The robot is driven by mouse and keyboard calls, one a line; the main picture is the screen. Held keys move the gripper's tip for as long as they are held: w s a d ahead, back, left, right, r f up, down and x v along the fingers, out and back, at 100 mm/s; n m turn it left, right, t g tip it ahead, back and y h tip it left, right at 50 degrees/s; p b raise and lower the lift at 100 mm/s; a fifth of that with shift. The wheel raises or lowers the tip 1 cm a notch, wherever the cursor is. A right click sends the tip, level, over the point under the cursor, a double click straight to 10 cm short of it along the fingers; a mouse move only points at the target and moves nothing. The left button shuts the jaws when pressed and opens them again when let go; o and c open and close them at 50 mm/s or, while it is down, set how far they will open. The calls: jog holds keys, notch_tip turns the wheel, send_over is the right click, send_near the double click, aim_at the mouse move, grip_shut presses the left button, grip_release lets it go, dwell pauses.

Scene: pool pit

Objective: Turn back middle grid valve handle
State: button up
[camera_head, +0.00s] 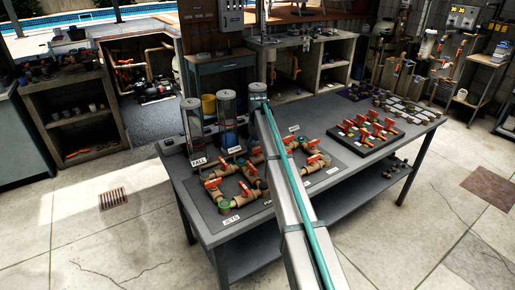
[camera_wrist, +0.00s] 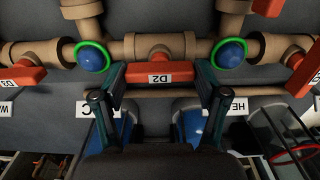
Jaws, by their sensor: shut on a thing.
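In the wrist view a red valve handle marked D2 (camera_wrist: 160,75) sits across a tan pipe tee, between my gripper's (camera_wrist: 163,72) two dark green fingers. The fingers stand at the handle's two ends and are shut on it. A red handle marked D3 (camera_wrist: 20,76) is at the left and another red handle (camera_wrist: 304,72) at the right. In the head view the pipe board (camera_head: 315,178) with several red handles lies on the table. My arm crosses it and hides its middle, the D2 handle and my gripper.
Blue knobs with green rings (camera_wrist: 93,55) flank D2. Clear cylinders (camera_head: 193,122) stand behind the board on the grey table (camera_head: 330,105). A black tray (camera_head: 363,147) of red-handled valves is to the right.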

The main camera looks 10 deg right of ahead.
aim_at(258, 148)
jog(key=o, duration=1.2)
jog(key=shift+c, duration=0.2)
jog(key=shift+r, duration=0.1)
notch_tip(258, 148, up, 12)
